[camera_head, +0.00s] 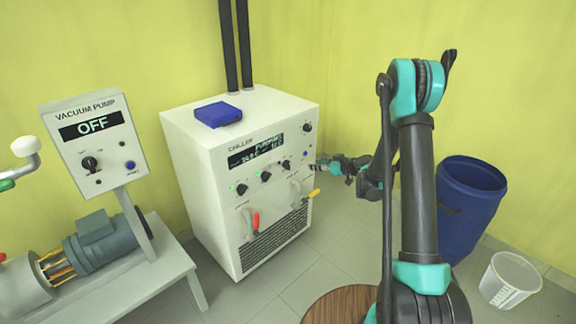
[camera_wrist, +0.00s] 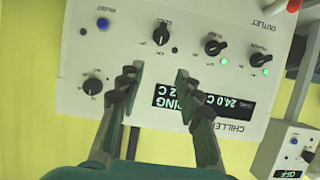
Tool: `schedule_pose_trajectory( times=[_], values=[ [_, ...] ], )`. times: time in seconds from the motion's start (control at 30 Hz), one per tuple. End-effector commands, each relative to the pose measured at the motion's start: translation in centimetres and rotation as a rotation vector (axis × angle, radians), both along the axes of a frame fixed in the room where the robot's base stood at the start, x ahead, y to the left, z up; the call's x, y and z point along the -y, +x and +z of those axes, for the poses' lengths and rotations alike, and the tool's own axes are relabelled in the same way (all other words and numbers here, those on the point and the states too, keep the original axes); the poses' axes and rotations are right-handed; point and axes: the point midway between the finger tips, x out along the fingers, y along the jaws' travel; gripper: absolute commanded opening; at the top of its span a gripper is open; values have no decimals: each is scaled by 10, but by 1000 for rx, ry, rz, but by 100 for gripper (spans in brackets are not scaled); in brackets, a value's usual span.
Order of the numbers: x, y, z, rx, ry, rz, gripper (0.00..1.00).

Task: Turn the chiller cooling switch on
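The chiller (camera_head: 216,184) is a white cabinet with a lit display and several black knobs. In the wrist view its panel (camera_wrist: 150,100) appears upside down. A knob with a label that seems to read "COOL" (camera_wrist: 162,33) has a dark indicator beside it. It also shows in the head view (camera_head: 286,165). The two knobs to its right in the wrist view, (camera_wrist: 215,45) and the power knob (camera_wrist: 262,55), have green lights. My gripper (camera_wrist: 157,82) is open and empty, its fingers apart in front of the panel between the cooling knob and display. Contact cannot be told.
Another knob (camera_wrist: 93,87) and a blue button (camera_wrist: 103,23) are on the panel. Red (camera_head: 255,222) and yellow (camera_head: 314,193) valve handles stick out below. The vacuum pump box (camera_head: 92,137) reads OFF at left. A blue barrel (camera_head: 468,205) and white bucket (camera_head: 510,280) stand right.

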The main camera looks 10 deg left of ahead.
Motion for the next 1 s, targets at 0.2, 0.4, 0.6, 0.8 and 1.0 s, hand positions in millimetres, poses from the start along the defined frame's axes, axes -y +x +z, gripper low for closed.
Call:
schedule_pose_trajectory(
  times=[0.2, 0.4, 0.6, 0.8, 1.0],
  values=[
    [-11, 10, -7, 8, 2, 3, 35],
    [-37, 29, -21, 7, 3, 5, 35],
    [-66, 51, -36, 7, 2, 4, 35],
    [-94, 74, -51, 7, 2, 3, 35],
    [-116, 91, -62, 7, 2, 3, 35]
  ],
)
